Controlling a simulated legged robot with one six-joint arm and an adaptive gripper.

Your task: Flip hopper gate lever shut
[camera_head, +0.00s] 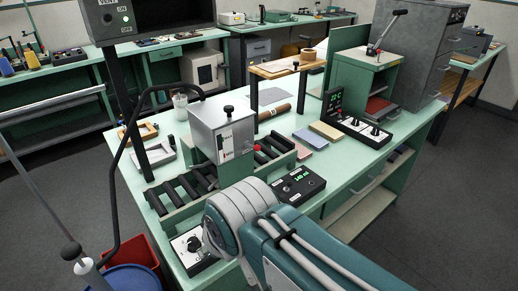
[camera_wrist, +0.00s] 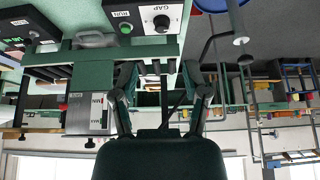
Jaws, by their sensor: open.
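A grey metal box (camera_head: 222,128) with a black knob on top and a small label stands over the black-roller conveyor (camera_head: 185,187) on the green bench. It looks like the hopper, but I cannot tell for sure. A small red knob (camera_head: 257,147) shows at its right side; whether this is the gate lever is unclear. The box (camera_wrist: 88,108) appears upside down at left in the wrist view. My gripper (camera_wrist: 160,76) is open, its two fingers apart, with nothing clearly held between them. My arm hides part of the bench in the head view, and the gripper is hidden there.
A control box with a green display (camera_head: 298,186) and a knob box (camera_head: 190,247) sit near my arm. A black post (camera_head: 128,100) and a bent black bar (camera_head: 113,190) rise at left. Coloured blocks (camera_head: 325,131) and a switch panel (camera_head: 360,131) lie to the right.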

